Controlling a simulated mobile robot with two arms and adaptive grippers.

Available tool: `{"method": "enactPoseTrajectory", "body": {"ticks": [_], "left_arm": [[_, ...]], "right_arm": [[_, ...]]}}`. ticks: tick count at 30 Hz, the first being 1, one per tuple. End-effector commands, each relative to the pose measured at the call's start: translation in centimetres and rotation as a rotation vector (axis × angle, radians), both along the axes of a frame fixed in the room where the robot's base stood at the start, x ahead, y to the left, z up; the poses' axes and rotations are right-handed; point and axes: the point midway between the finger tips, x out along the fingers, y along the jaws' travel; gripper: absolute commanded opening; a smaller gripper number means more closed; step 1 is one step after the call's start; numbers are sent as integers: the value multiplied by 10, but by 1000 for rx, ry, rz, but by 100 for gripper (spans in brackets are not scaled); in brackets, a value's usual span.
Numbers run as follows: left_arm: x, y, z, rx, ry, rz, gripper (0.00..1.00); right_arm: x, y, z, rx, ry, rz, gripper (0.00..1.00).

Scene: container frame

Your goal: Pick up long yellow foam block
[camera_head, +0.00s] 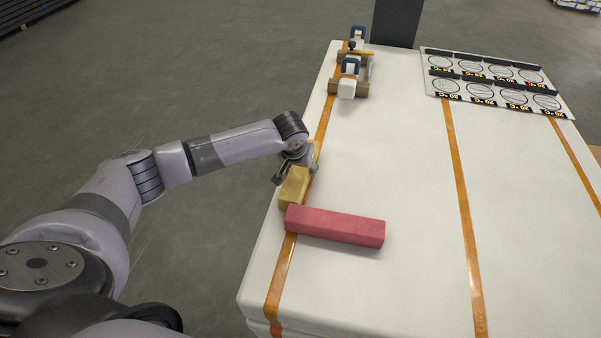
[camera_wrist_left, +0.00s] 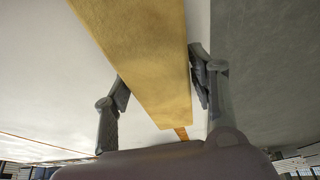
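The long yellow foam block (camera_head: 294,188) lies near the left edge of the white-covered table, its far part hidden behind my left gripper. My left gripper (camera_head: 297,174) is over it with a finger on each side. I cannot tell whether the block is clear of the table. My right gripper is not in view.
A red block (camera_head: 336,226) lies close to the yellow block's near end. A wooden holder with white and blue items (camera_head: 348,87) stands at the far left of the table (camera_head: 400,150). A panel with printed circles (camera_head: 490,80) lies at the far right. The table's middle is clear.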

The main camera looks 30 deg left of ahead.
Motion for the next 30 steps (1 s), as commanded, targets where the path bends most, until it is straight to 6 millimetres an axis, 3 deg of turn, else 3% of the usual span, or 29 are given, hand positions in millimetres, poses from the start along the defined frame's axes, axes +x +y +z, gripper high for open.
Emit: {"method": "enactPoseTrajectory", "body": {"ticks": [10, 20, 25, 30], "left_arm": [[0, 0, 0, 0, 0, 0, 27], [0, 0, 3, 0, -1, 0, 26], [1, 0, 17, -1, -2, 1, 26], [1, -1, 46, -2, -5, -1, 26]], "right_arm": [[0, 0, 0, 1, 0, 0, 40], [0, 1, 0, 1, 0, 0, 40], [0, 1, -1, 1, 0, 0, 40], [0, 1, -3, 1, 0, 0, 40]]}}
